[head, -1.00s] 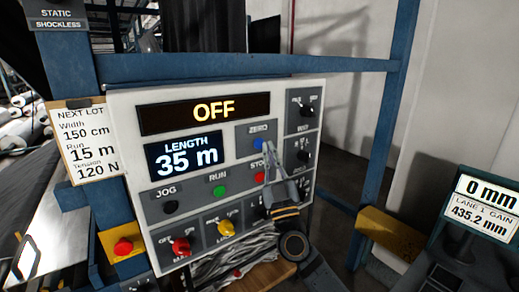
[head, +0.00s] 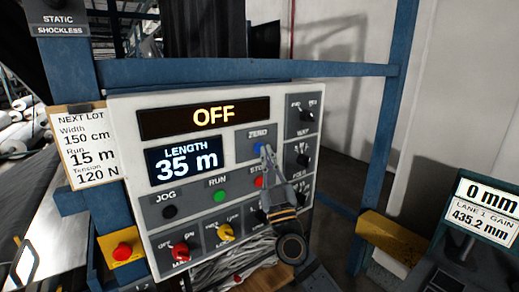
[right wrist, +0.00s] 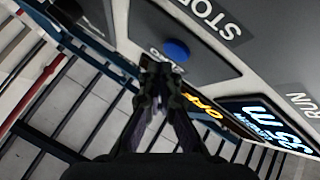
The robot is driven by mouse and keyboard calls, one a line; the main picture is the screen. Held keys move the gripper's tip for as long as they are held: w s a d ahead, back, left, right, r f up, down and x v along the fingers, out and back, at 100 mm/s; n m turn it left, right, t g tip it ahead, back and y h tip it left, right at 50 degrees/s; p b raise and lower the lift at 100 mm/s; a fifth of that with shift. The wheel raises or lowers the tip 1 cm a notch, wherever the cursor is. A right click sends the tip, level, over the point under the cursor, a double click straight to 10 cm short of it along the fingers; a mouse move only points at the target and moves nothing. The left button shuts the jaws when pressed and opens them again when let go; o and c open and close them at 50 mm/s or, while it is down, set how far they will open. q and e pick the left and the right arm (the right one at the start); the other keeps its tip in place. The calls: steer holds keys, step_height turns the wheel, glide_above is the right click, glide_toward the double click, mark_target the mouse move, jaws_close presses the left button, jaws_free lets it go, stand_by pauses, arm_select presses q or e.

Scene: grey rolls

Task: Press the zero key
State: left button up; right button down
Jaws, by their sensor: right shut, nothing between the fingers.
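The zero key is a round blue button (head: 257,147) under the ZERO label on the white control panel (head: 125,130). It also shows in the right wrist view as a blue button (right wrist: 176,49). My right gripper (head: 266,151) is shut and empty, with its fingertips just right of the blue button in the head view. In the right wrist view the fingertips (right wrist: 158,66) are beside the button, and I cannot tell whether they touch the panel. The length display (head: 186,164) reads 35 m. The upper display (head: 205,116) reads OFF. My left gripper is not in view.
A red stop button (head: 258,181), a green run button (head: 220,196) and a black jog button (head: 170,211) sit below. Several rotary switches line the panel's right and bottom. A blue frame post (head: 386,130) stands at right. A note (head: 84,150) hangs at left.

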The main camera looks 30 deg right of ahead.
steer(key=shift+w, duration=0.1)
stand_by(0.5)
steer(key=shift+w, duration=0.3)
steer(key=shift+w+a+p, duration=0.1)
steer(key=shift+w+p, duration=0.2)
steer(key=shift+w, duration=0.15)
stand_by(0.7)
steer(key=shift+s+p, duration=0.4)
steer(key=shift+p, duration=0.1)
steer(key=shift+s, duration=0.45)
